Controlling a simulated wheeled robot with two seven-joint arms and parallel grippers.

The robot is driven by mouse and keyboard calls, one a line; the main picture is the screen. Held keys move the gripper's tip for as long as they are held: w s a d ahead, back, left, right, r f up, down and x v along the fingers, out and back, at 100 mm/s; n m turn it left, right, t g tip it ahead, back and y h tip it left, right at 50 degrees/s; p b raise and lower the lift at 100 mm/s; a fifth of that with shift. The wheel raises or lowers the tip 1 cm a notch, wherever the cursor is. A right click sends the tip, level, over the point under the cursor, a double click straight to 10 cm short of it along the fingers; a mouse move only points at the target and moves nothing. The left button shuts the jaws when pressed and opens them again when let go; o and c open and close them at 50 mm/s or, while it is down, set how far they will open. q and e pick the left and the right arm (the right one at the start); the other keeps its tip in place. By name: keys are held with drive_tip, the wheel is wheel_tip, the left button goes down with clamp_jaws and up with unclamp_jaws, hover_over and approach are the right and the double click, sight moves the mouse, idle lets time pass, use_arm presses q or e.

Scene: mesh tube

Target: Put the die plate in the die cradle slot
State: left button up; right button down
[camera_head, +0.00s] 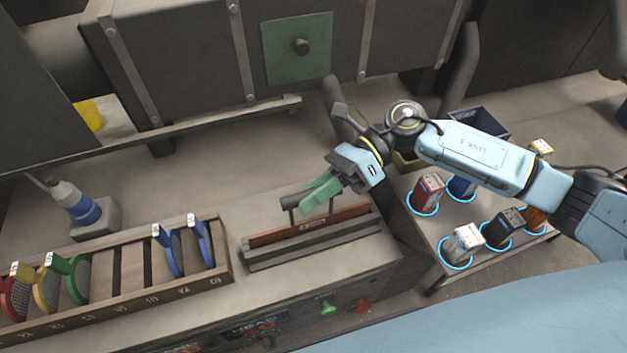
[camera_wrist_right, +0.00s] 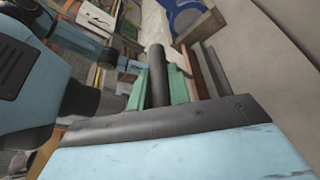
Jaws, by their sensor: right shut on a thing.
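The die plate (camera_head: 284,237) is a long reddish-brown plate standing on edge, with a small pale label and a dark bar handle (camera_wrist_right: 157,76). Its lower edge is hidden behind the front rail of the grey die cradle (camera_head: 315,246), so I cannot tell how deep it sits. My right gripper (camera_head: 316,194) has green fingers above the cradle and is shut on the handle. The green fingers also show in the wrist view (camera_wrist_right: 160,88), one on each side of the dark handle. My left gripper is not in view.
A wooden rack (camera_head: 135,274) with coloured mesh paddles stands left of the cradle. A blue and white bottle (camera_head: 75,203) stands behind it. Several packets stand in blue-ringed holes in a tray (camera_head: 420,243) at right. A large dark machine (camera_head: 185,55) fills the back.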

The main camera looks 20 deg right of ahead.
drive_tip(key=shift+r, duration=0.1)
drive_tip(key=c, duration=1.7)
unclamp_jaws()
drive_tip(key=shift+f, duration=0.3)
drive_tip(key=o, duration=0.4)
drive_tip(key=shift+r, duration=0.1)
